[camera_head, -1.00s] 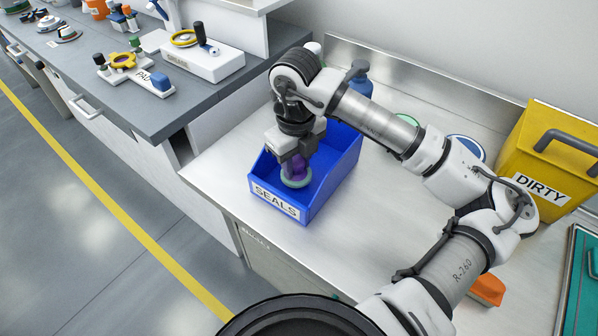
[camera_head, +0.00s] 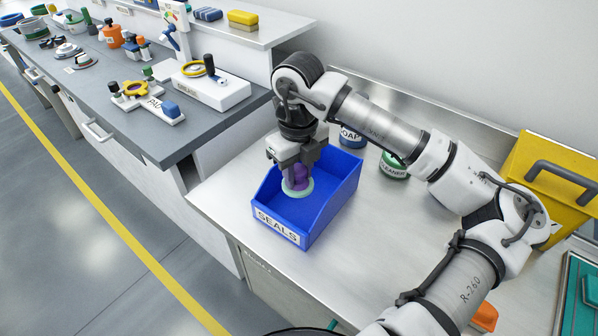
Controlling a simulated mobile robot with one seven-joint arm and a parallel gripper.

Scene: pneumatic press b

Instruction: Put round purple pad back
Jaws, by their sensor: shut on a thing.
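My gripper (camera_head: 297,166) is shut on a purple piece (camera_head: 300,178), which looks like the round purple pad. It has a knob-like upper part and a pale green round rim (camera_head: 298,190) at its bottom. My gripper holds it upright over the open blue bin labelled SEALS (camera_head: 280,226), within the bin's outline. I cannot tell whether the rim touches the bin floor. My fingers partly hide the top of the purple piece.
A SOAP container (camera_head: 351,136) and a green CLEANER container (camera_head: 393,167) stand behind the bin. A yellow bin (camera_head: 557,160) is at the right. The grey bench (camera_head: 150,130) at left holds a PAD stand (camera_head: 150,102) and a GREASE block (camera_head: 215,88).

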